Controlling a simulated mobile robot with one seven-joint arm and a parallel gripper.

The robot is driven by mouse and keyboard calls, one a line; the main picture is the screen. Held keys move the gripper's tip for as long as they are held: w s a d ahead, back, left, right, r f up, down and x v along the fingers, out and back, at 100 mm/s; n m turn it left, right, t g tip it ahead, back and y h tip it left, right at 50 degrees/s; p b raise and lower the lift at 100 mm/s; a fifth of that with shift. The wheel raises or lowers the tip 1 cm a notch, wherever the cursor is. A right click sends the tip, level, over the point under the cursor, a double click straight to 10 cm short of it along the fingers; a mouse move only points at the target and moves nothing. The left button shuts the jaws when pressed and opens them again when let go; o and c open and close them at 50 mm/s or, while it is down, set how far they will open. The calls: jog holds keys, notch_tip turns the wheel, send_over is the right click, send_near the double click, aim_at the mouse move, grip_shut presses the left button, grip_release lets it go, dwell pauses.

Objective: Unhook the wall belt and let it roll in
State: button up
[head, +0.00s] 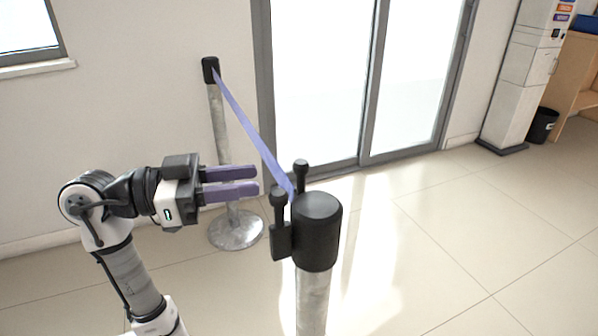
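A purple belt (251,130) is stretched between two posts. It runs from the black head (210,69) of the far post by the wall down to the near post's black head (318,230). At the near end it meets black fittings with two upright knobs (279,199); how it is hooked there is partly hidden. My gripper (258,181) is left of these fittings, its purple fingers pointing right. The fingers are a little apart with nothing seen between them. They appear clear of the belt.
The far post stands on a round metal base (236,230) behind my gripper. A glass sliding door (365,80) is at the back. A kiosk (518,75) and a dark bin (542,126) stand at the right. The tiled floor (450,240) on the right is clear.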

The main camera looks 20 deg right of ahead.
aim_at(301, 174)
jog(key=d, duration=0.3)
jog(key=s+d, duration=0.1)
jog(key=d, duration=0.5)
jog(key=shift+s+d+p, duration=0.1)
jog(key=shift+s+p, duration=0.15)
jog(key=shift+p, duration=0.1)
jog(key=shift+c, duration=0.4)
grip_shut()
